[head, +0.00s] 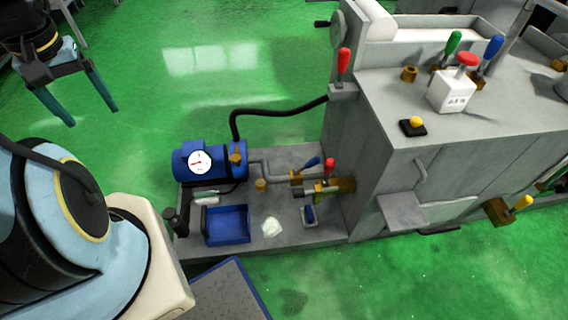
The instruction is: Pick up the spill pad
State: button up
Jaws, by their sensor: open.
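A small crumpled white piece (271,227), which looks like the spill pad, lies on the low grey platform (285,165) beside the grey machine. It is just right of a blue tray and clear of it. My gripper (92,116) is at the upper left, over the green floor. Its two teal fingers are spread apart with nothing between them. It is well away from the white piece, up and to the left of it.
On the platform stand a blue pump (197,163) with a gauge, the blue tray (228,224), a black hose (275,112) and pipes with a brass valve (335,187). The grey machine (400,160) fills the right. Green floor (190,60) is open behind.

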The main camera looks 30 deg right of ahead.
aim_at(308, 214)
jog(key=z, duration=1.05)
jog(key=k+j, duration=0.1)
jog(key=k, duration=0.2)
jog(key=k+j+z, duration=0.1)
jog(key=k, duration=0.2)
